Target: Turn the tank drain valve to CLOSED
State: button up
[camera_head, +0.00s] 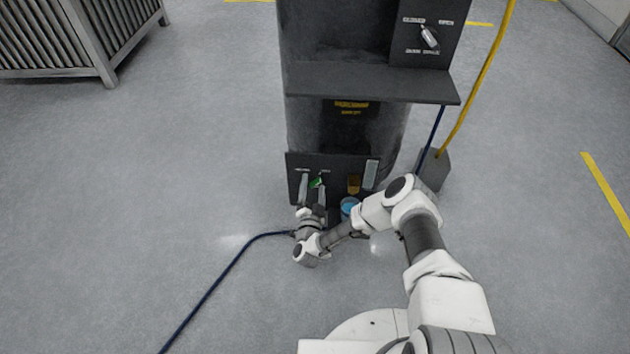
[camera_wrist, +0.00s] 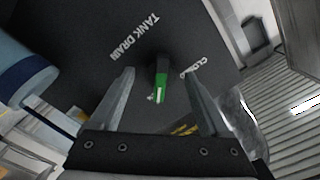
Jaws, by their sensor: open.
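The tank drain valve has a green handle (camera_wrist: 161,84) on a dark panel (camera_wrist: 185,28) in the wrist view. The panel reads TANK DRAIN beside the handle and part of the word CLOSED on its other side. My gripper (camera_wrist: 160,80) is open, with one finger on each side of the green handle and a visible gap to each; I cannot tell how deep the handle sits between them. In the head view the green handle (camera_head: 316,183) shows small on the lower panel (camera_head: 338,165), with my gripper (camera_head: 312,190) in front of it.
A blue container (camera_head: 349,207) stands right of my gripper, below an amber part (camera_head: 354,184). A dark shelf (camera_head: 370,82) juts out above. A switch (camera_head: 429,37) labelled CLOSED and OPEN sits on the upper panel.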

jog(key=shift+w, duration=0.25)
grip_shut()
dwell(0.5)
